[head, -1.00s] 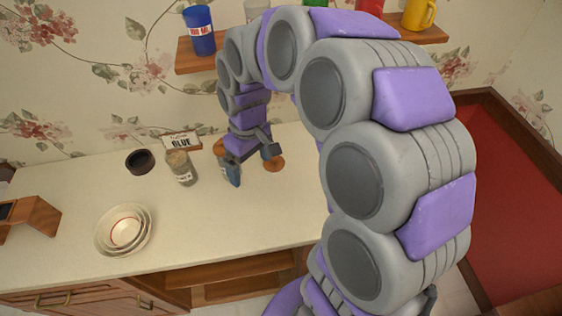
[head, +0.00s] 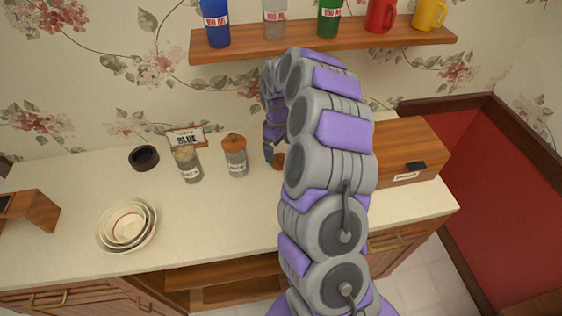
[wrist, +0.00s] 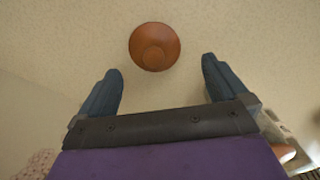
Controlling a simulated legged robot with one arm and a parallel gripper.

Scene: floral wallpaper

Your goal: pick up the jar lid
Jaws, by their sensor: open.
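The jar lid (wrist: 154,46), a round orange-brown disc with a raised knob, lies on the pale counter in the wrist view. In the head view the lid (head: 279,161) shows only partly beside my arm. My gripper (wrist: 162,68) is open and empty, its two dark blue fingers pointing toward the lid. The lid lies just beyond the fingertips, roughly between their lines, and I see no contact. In the head view my gripper (head: 268,153) is small and partly hidden by my arm.
A glass jar with a brown top (head: 235,155) and a second labelled jar (head: 187,164) stand left of my gripper. A dark round dish (head: 144,158), nested bowls (head: 110,238) and a wooden box (head: 412,150) are on the counter (head: 215,225). A shelf (head: 345,42) holds mugs.

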